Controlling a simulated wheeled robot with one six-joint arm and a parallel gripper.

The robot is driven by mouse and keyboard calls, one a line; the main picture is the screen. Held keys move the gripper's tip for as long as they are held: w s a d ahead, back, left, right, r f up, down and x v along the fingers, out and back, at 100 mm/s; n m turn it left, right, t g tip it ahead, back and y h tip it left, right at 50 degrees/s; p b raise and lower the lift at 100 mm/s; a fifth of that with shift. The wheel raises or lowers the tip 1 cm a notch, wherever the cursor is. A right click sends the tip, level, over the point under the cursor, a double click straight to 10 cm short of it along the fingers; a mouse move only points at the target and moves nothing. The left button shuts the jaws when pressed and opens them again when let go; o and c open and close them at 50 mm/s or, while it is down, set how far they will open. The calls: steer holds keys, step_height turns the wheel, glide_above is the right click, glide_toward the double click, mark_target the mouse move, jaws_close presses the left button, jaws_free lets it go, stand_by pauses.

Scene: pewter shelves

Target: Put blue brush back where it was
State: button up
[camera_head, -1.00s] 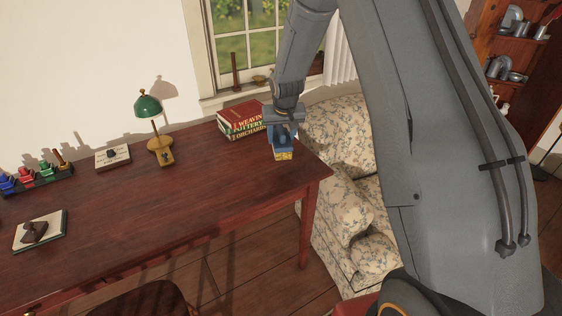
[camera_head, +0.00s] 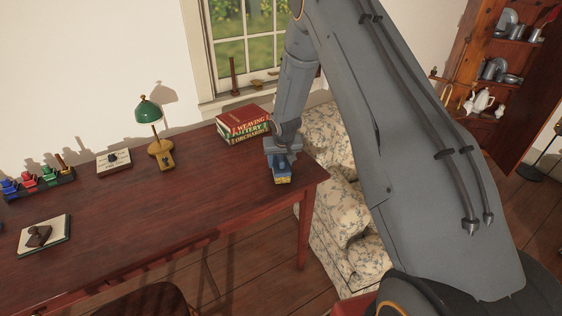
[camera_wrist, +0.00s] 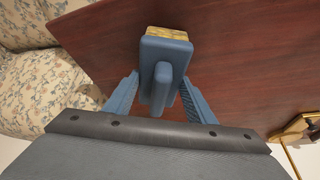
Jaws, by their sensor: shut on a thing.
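The blue brush (camera_head: 281,172) has a blue body and yellowish bristles pointing down. It is at the right end of the dark red-brown desk (camera_head: 190,205), in front of the books. My gripper (camera_head: 282,157) is shut on it from above. In the wrist view the brush (camera_wrist: 166,48) shows its blue back and raised grip, with the bristles at its far edge. My gripper's two blue fingers (camera_wrist: 160,92) stand on either side of the grip. I cannot tell whether the bristles touch the desk.
Stacked books (camera_head: 243,124) and a green lamp (camera_head: 149,112) stand at the back of the desk. A rack of coloured items (camera_head: 40,182), a small boxed item (camera_head: 114,161) and an open-topped pad (camera_head: 45,236) are left. A floral sofa (camera_head: 335,215) adjoins the right end. The desk's middle is clear.

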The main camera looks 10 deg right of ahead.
steer(key=shift+f, duration=0.1)
steer(key=o, duration=1.4)
steer(key=shift+s+r, duration=0.1)
steer(key=shift+r, duration=0.4)
steer(key=b+v, duration=0.3)
steer(key=v, duration=0.8)
steer(key=s+r+g, duration=0.1)
steer(key=s+r, duration=0.1)
steer(key=s, duration=0.8)
steer(key=s+r+g, duration=0.1)
steer(key=s+r, duration=0.1)
steer(key=s, duration=0.8)
steer(key=s+r+g, duration=0.1)
steer(key=s+r, duration=0.2)
steer(key=s, duration=0.8)
steer(key=shift+d+n, duration=0.2)
steer(key=shift+n, duration=0.2)
steer(key=shift+w, duration=0.1)
